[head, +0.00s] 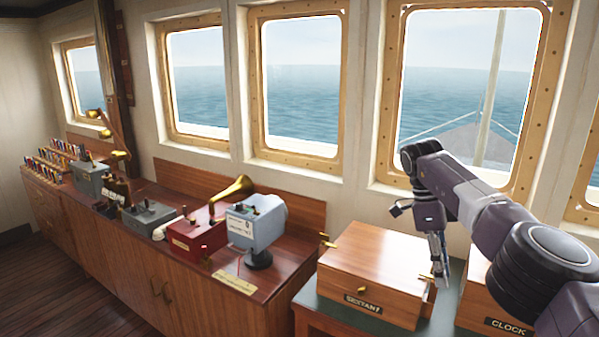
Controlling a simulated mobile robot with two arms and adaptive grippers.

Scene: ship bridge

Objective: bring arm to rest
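My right arm comes in from the right edge and bends down at the wrist. Its gripper (440,272) points downward at the right side of the wooden box labelled SEXTANT (375,268), in front of the window wall. The fingers are seen nearly edge-on and look close together, so I cannot tell whether they are open or shut. I see no object held between them. I cannot tell whether the fingertips touch the box. My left gripper is not in view.
A box labelled CLOCK (482,292) stands to the right, partly hidden behind my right arm. A long wooden cabinet (150,278) on the left carries a blue-grey device (255,222), a red box with a brass horn (197,238) and other instruments. Dark floor (75,290) is clear at lower left.

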